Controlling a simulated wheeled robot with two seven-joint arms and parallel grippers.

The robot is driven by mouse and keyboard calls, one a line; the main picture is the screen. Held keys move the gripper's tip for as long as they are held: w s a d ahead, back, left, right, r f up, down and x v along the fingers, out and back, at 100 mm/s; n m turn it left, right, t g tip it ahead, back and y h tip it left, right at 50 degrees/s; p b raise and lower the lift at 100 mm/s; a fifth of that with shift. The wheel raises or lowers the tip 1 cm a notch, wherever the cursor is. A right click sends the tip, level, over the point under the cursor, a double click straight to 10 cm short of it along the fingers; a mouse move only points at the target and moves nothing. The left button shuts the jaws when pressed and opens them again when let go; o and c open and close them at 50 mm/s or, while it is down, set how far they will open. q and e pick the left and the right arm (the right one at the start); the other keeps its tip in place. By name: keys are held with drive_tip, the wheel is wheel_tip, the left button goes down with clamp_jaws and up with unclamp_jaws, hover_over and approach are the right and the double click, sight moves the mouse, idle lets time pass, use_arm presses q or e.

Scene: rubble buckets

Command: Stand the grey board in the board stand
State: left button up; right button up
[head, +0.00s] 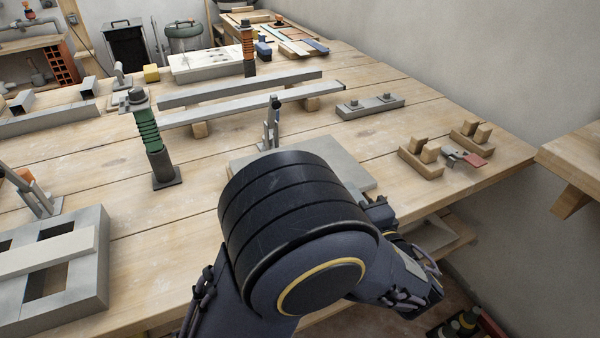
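A flat grey board (347,159) lies on the workbench in the middle, its near part hidden behind my dark arm. A grey upright clamp-like piece (271,125) stands at its far left side; I cannot tell whether it is fixed to the board. Two wooden bases with upright blocks, which look like the board stand, sit at the right: a nearer one (421,163) and a farther one (470,140). No board stands between their blocks.
A small grey and red piece (466,158) lies beside the wooden bases. Long grey bars (255,104) rest on wooden blocks. A green spring post (154,145) stands left, and a grey frame (92,273) lies near left. The bench's right edge is close to the bases.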

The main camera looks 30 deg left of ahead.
use_arm(q)
clamp_jaws()
drive_tip(key=shift+r, duration=0.15)
drive_tip(key=shift+r, duration=0.5)
wheel_tip(320, 180, up, 2)
drive_tip(key=shift+r+p, duration=0.2)
drive_tip(key=shift+p, duration=0.35)
drive_tip(key=s+d+r+p, duration=0.2)
drive_tip(key=s+d+r, duration=0.4)
drive_tip(key=d+r, duration=0.3)
drive_tip(key=d, duration=0.3)
drive_tip(key=shift+d+r, duration=0.2)
drive_tip(key=shift+d, duration=0.15)
